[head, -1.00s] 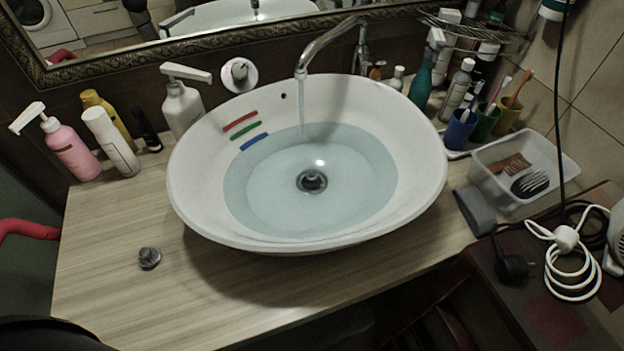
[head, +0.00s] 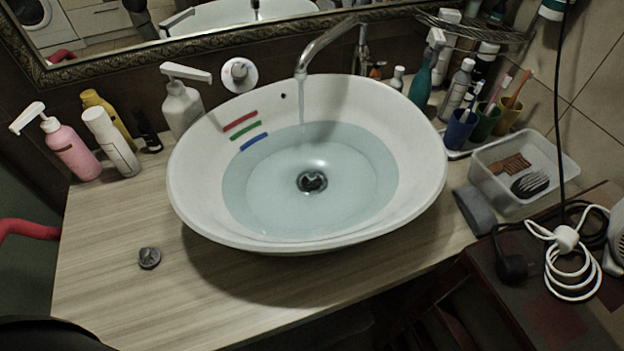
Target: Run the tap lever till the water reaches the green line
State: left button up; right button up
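The white oval basin (head: 410,190) stands on the wooden counter and holds clear water (head: 270,195). On its inner left wall are a red line (head: 240,121), a green line (head: 245,132) below it and a blue line (head: 253,142) lowest. The water's edge lies about at the blue line, below the green line. The chrome tap (head: 325,41) arches over the back rim, and a thin stream (head: 301,108) falls from its spout into the water. A round white plate with a knob (head: 239,73) is on the wall behind. Neither gripper is in view.
Pump bottles, including a pink one (head: 71,151) and a white one (head: 183,107), stand left of the basin. Toothbrush cups (head: 460,130) and a clear tray (head: 490,185) are at right. A round metal stopper (head: 149,258) lies on the front left counter, which is otherwise clear.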

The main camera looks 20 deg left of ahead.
aim_at(365, 60)
jog(key=k+l+z, duration=0.15)
jog(key=z, duration=0.3)
jog(key=k+l+z, duration=0.1)
jog(key=z, duration=0.3)
jog(key=k+l+z, duration=0.1)
jog(key=l+z, duration=0.15)
jog(key=z, duration=0.2)
